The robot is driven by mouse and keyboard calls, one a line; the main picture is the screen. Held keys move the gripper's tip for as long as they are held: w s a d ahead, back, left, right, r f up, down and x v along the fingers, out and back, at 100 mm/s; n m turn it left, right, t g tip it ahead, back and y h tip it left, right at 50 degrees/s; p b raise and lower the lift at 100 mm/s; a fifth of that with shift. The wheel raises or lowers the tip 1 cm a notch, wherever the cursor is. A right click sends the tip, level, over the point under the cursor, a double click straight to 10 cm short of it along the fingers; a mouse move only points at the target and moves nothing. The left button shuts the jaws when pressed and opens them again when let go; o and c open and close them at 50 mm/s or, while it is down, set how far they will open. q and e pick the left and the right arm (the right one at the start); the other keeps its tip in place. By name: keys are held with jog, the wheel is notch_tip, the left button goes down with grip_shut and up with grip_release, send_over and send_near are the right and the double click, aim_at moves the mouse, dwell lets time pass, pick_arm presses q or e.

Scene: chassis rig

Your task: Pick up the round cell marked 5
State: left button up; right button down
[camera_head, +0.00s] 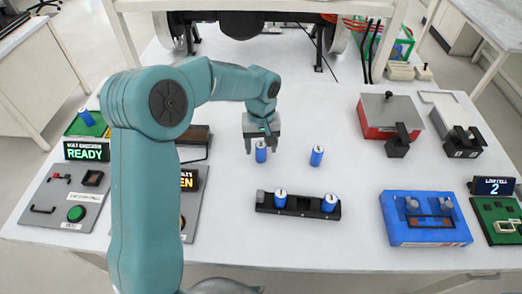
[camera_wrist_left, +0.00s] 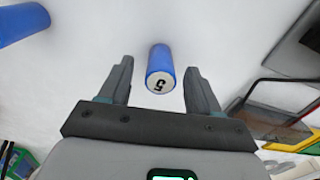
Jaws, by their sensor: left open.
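The round cell marked 5 (camera_head: 261,152) is a blue cylinder with a pale top, standing upright on the white table. In the left wrist view the cell (camera_wrist_left: 160,66) shows a black 5 on its white end and lies between the two fingers, near their tips. My left gripper (camera_head: 261,143) is open, pointing down above and around the cell's top; it also shows open in the left wrist view (camera_wrist_left: 160,75). My right gripper is not in view.
Another blue cell (camera_head: 317,156) stands to the right; a black holder (camera_head: 304,205) with blue cells lies in front. A blue box (camera_head: 427,218) and a red box (camera_head: 388,117) are at the right. Grey panels lie at the left. White table around the cell is clear.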

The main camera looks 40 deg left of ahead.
pick_arm(q)
jog(key=shift+f, duration=0.3)
jog(key=shift+s+r, duration=0.1)
jog(key=shift+s, duration=0.05)
grip_shut()
